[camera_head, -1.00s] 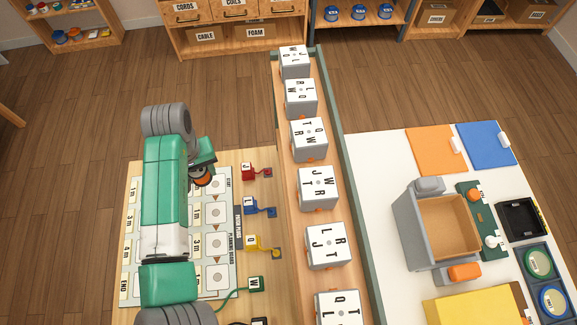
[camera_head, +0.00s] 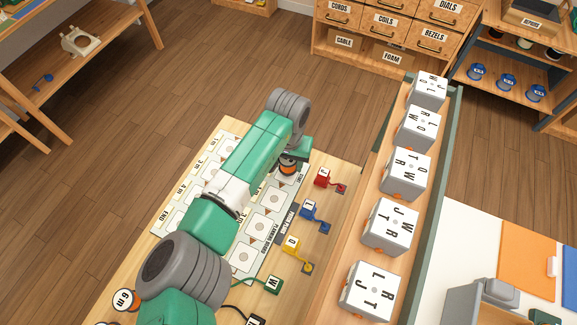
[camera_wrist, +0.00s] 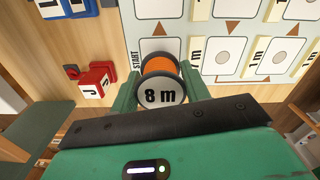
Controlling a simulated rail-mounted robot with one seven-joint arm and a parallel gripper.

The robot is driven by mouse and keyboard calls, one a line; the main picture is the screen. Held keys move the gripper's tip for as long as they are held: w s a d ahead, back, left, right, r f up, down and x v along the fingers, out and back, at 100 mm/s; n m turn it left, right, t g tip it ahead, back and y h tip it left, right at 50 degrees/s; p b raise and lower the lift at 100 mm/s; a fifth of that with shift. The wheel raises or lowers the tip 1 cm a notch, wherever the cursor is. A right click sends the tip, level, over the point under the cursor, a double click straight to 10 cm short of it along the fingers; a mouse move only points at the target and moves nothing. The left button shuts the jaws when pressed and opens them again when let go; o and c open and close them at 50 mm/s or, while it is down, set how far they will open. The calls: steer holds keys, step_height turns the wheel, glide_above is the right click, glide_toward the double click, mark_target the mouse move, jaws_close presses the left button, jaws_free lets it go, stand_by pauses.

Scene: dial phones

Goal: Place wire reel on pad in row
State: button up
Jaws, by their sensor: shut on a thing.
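A wire reel (camera_wrist: 160,92) with an orange winding and a white end marked "8 m" is between my gripper's fingers (camera_wrist: 160,86) in the wrist view. The gripper is shut on it. In the head view the reel (camera_head: 288,166) shows just below my wrist, at the START end of the pale planning board (camera_head: 237,262). In the wrist view it covers part of the START pad (camera_wrist: 157,46). I cannot tell whether it touches the pad. Other pads (camera_wrist: 222,50) with round marks lie beside it, bare, in rows joined by arrows.
Red (camera_head: 322,178), blue (camera_head: 309,209), yellow (camera_head: 292,243) and green (camera_head: 272,284) lettered plugs stand beside the board. Another reel marked "6 m" (camera_head: 125,299) stands at the table's near left. A raised rail with white lettered cubes (camera_head: 406,173) runs along the right.

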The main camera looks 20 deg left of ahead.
step_height(320, 180, down, 3)
steer(key=shift+r+b, duration=0.1)
steer(key=shift+b, duration=0.2)
steer(key=shift+r, duration=0.15)
steer(key=o, duration=1)
steer(key=shift+o, duration=0.2)
step_height(320, 180, up, 12)
steer(key=p, duration=0.4)
